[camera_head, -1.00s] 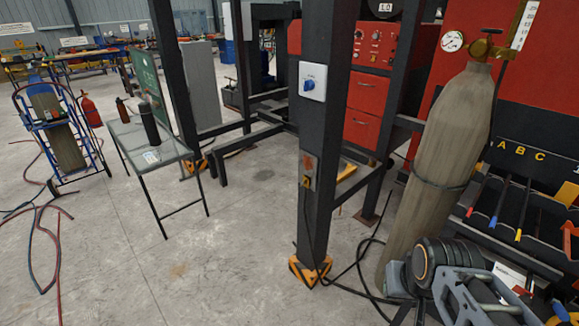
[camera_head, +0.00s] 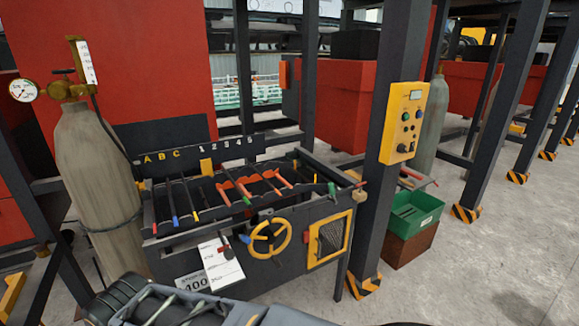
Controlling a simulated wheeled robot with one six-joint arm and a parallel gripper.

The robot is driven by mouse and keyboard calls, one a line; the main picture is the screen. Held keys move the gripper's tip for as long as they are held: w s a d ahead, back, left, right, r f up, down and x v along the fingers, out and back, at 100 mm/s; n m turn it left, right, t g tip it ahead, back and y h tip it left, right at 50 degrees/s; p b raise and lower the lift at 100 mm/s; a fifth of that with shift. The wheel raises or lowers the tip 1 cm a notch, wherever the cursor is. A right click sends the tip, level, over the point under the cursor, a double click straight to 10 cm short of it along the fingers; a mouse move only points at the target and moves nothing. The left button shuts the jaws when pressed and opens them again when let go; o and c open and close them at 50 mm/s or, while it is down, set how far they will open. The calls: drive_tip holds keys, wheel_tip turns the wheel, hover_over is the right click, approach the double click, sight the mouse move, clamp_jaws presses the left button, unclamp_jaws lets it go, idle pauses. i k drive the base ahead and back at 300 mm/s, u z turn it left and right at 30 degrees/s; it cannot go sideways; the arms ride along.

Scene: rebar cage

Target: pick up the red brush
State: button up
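I cannot pick out a red brush for sure. Several orange-red tools (camera_head: 272,178) lie in the slotted top of a dark workbench (camera_head: 285,272), too small to tell whether one is a brush. Other thin tools with blue, yellow and green tips lie in the same rack. Part of my grey and black arm shows along the bottom edge, in front of the bench. My gripper's fingers are not visible.
A tall gas cylinder (camera_head: 100,180) stands left of the bench. A dark post with a yellow control box (camera_head: 406,122) rises at its right. A green bin (camera_head: 415,212) sits behind the post. Open concrete floor (camera_head: 460,275) lies at right.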

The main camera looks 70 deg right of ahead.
sight(404, 172)
drive_tip(key=z, duration=3.75)
drive_tip(key=k, duration=0.9)
drive_tip(key=z, duration=1.05)
drive_tip(key=i, duration=2.2)
drive_tip(key=u, duration=0.75)
drive_tip(key=i, duration=1.9)
drive_tip(key=u, duration=1.55)
drive_tip(key=i, duration=1.1)
drive_tip(key=u, duration=1.15)
